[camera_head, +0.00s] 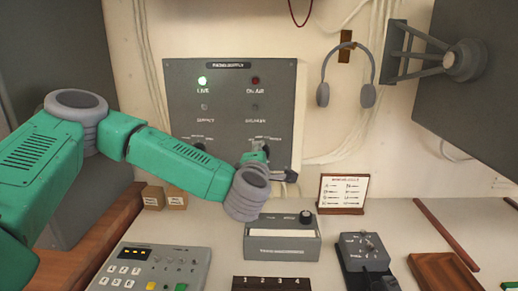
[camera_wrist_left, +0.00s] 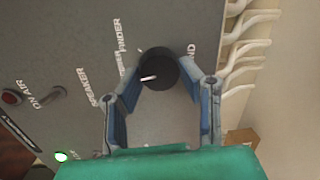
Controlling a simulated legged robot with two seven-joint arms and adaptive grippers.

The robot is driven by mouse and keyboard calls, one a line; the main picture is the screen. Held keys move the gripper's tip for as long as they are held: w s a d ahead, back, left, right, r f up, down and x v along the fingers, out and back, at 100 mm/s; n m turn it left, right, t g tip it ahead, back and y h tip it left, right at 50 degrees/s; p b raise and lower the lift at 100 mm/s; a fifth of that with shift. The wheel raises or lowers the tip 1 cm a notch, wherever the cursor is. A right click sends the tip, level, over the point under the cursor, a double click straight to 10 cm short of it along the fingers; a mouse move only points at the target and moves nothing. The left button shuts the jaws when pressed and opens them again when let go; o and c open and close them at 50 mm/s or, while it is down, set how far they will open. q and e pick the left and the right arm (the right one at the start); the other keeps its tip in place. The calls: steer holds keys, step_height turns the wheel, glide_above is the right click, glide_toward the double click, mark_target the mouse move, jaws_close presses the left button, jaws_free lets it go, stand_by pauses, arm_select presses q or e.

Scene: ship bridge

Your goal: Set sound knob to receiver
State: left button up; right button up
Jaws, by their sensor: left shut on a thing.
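The grey switch panel (camera_head: 232,92) stands on the wall, with a lit green LIVE lamp (camera_head: 202,80) and a dark red ON AIR lamp (camera_head: 255,81). In the wrist view a round black knob (camera_wrist_left: 160,66) with a white pointer sits between the fingertips of my left gripper (camera_wrist_left: 165,75), which is shut on it. The pointer faces left and slightly down in that view, roughly toward the panel's top. White labels near it are partly hidden; "SPEAKER" and "FINDER" can be read. In the head view my left gripper (camera_head: 262,153) largely hides this knob. My right gripper is not in view.
A grey box (camera_head: 282,248) with a black knob and a dark lever unit (camera_head: 365,258) stand on the counter below. A keypad console (camera_head: 150,270) is at front left. Headphones (camera_head: 347,75) hang right of the panel. Pale cables run beside the panel.

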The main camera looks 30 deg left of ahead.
arm_select(q)
steer(key=shift+d+f+m+p, duration=0.15)
steer(key=shift+d+m+p, duration=0.25)
steer(key=shift+m, duration=0.4)
steer(key=shift+f, duration=0.1)
steer(key=o, duration=1.1)
steer(key=v, duration=1.2)
steer(key=shift+w+d, duration=0.15)
steer(key=shift+d, duration=0.2)
steer(key=shift+a, duration=0.1)
